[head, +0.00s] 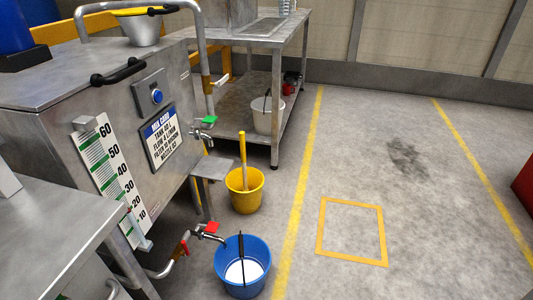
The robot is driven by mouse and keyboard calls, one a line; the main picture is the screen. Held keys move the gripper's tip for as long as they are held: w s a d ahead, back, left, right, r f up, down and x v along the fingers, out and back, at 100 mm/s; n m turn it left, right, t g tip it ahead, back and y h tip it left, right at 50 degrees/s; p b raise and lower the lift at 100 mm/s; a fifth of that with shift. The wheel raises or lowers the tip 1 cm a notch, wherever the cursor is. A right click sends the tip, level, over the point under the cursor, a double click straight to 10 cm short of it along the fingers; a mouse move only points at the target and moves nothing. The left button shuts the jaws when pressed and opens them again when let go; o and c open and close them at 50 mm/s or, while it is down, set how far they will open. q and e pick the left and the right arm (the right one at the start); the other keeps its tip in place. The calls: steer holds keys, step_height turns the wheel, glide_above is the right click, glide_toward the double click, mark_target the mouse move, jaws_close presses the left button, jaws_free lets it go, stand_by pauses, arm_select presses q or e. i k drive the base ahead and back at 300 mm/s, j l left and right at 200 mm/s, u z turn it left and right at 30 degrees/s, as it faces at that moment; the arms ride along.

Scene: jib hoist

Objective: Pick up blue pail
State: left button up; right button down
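The blue pail (260,282) stands on the floor at the bottom middle of the head view. Its black handle stands up across the opening, and something white shows inside at the bottom. A metal tap (209,234) with a red lever points out over the pail's left rim. Neither of my grippers is in view.
A yellow bucket (244,199) with an upright yellow stick stands behind the pail. A steel tank (105,110) and a steel table (60,225) crowd the left. A white pail (266,116) sits on a bench's lower shelf. The floor at right, with a yellow square (321,226), is clear.

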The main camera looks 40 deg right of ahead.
mark_target(243, 268)
steer(key=z, duration=1)
